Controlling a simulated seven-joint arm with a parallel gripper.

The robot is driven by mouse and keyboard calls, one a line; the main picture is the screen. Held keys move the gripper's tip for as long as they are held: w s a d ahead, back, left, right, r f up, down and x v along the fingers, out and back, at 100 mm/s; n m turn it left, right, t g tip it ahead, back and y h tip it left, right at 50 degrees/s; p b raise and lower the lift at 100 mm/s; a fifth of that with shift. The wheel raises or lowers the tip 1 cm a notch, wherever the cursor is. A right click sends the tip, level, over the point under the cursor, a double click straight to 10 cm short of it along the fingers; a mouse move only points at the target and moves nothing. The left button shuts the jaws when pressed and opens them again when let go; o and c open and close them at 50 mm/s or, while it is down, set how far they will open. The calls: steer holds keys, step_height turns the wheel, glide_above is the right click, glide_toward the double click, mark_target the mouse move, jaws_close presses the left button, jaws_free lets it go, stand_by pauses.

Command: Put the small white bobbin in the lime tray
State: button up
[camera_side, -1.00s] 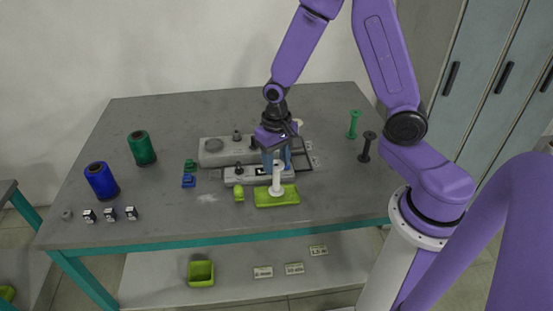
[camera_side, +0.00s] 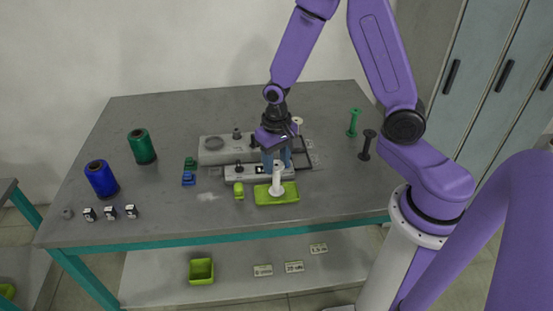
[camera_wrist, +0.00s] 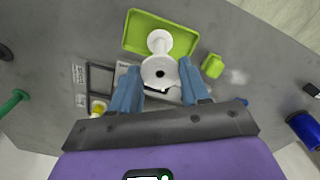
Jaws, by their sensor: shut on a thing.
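The small white bobbin (camera_side: 277,180) stands roughly upright over the lime tray (camera_side: 290,197) in the side view. My gripper (camera_side: 277,163) is shut on its upper part from behind. In the wrist view the bobbin (camera_wrist: 160,71) shows between the two blue fingers of my gripper (camera_wrist: 160,89), its near flange facing the camera. Its far end lies over the floor of the lime tray (camera_wrist: 135,34). I cannot tell whether its lower flange touches the tray floor.
A small lime block (camera_side: 239,190) lies left of the tray. A grey winding device (camera_side: 215,152) stands behind it. Green (camera_side: 354,122) and dark (camera_side: 367,146) bobbins stand to the right. Blue (camera_side: 101,179) and green (camera_side: 142,147) thread spools stand at the left. The front table edge is close.

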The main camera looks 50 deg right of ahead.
steer(key=shift+f, duration=0.55)
stand_by(0.4)
steer(key=o, duration=0.9)
steer(key=shift+r, duration=0.1)
steer(key=shift+r, duration=3.45)
steer(key=s+a+r+n, duration=0.1)
steer(key=s+r+n, duration=0.1)
steer(key=s+n, duration=0.3)
steer(key=s+a+r+n, duration=0.1)
steer(key=s+r+n, duration=0.2)
steer(key=s, duration=0.6)
steer(key=s+r+n, duration=0.2)
steer(key=s+n, duration=0.4)
steer(key=n, duration=0.1)
steer(key=shift+s+a+r+n, duration=0.3)
steer(key=shift+s+a+r, duration=0.05)
steer(key=shift+s+a, duration=0.05)
